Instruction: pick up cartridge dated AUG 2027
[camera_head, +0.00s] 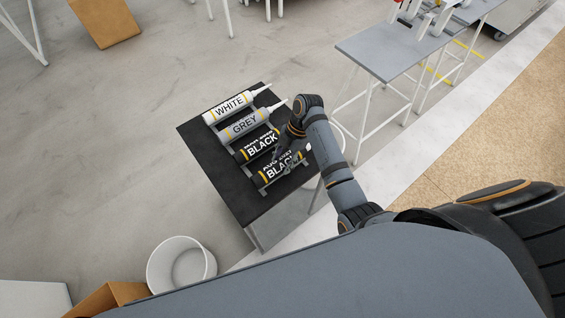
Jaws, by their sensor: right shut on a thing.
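Several cartridges lie side by side on a dark-topped stand: a WHITE one (229,106), a GREY one (244,125), a BLACK one (260,145) and a second BLACK one (268,176) nearest my body. My right gripper (287,161) reaches down from the right and is shut on the nearest BLACK cartridge, partly covering its label and nozzle end. I cannot tell whether this cartridge is lifted off the stand. Any date print is too small to read. My left gripper is out of view.
The dark stand top (250,205) is bare at its near end. A white bin (181,265) stands on the floor below it. A grey table (385,48) is at the upper right. Cardboard boxes lie at the upper left and lower left. Open floor lies to the left.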

